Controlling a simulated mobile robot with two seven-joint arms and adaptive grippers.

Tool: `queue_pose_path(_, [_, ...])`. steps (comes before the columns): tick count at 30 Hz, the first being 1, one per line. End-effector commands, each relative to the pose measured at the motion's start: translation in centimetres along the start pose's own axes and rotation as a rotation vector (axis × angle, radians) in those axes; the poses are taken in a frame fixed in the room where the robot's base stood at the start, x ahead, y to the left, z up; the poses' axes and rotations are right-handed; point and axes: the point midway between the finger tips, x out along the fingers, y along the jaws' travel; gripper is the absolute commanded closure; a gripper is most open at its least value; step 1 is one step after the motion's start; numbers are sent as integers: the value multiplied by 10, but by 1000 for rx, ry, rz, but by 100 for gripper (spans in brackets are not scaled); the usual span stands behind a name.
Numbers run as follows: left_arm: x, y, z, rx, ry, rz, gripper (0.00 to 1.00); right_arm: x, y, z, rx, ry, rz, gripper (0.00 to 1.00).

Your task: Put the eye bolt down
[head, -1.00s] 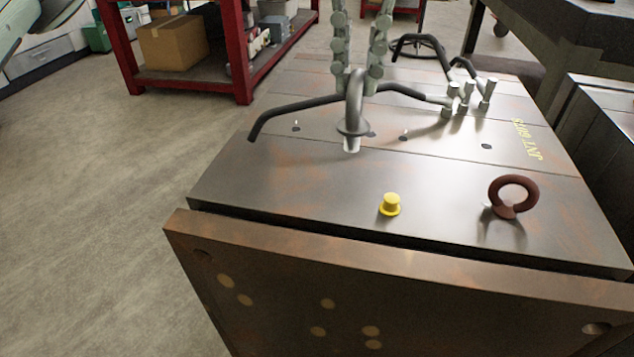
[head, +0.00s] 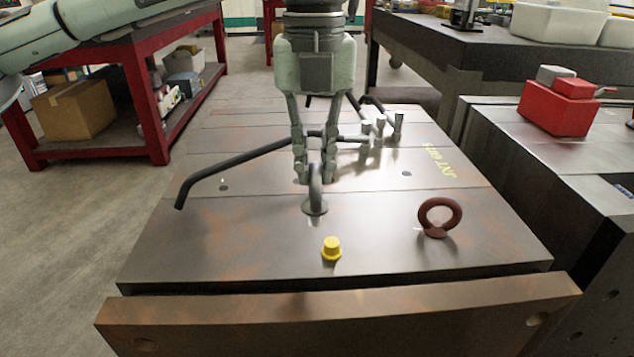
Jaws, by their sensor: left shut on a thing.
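My left gripper (head: 314,172) points down over the mould base (head: 230,245) and is shut on a grey eye bolt (head: 315,200). The bolt hangs upright, ring between the fingers and round collar below. Its short pale shank shows just under the collar, behind the yellow plug (head: 331,249). I cannot tell whether its end touches the top face. A dark red eye bolt (head: 438,218) stands upright on the same plate to the right. My right gripper is not in view.
The front left of the plate is clear.

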Motion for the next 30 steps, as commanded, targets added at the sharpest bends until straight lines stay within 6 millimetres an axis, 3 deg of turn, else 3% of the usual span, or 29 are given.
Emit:
queue_pose_path(5, [7, -5, 7, 0, -2, 0, 100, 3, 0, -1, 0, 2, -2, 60])
queue_pose_path(14, [42, -5, 6, -2, -1, -3, 100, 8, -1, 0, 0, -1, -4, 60])
queue_pose_path(23, [45, -5, 6, -2, -3, -3, 100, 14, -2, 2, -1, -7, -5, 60])
queue_pose_path(29, [47, -5, 6, -2, -3, -3, 100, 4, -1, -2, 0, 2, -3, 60])
queue_pose_path(30, [48, -5, 6, -2, -2, -1, 85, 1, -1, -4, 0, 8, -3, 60])
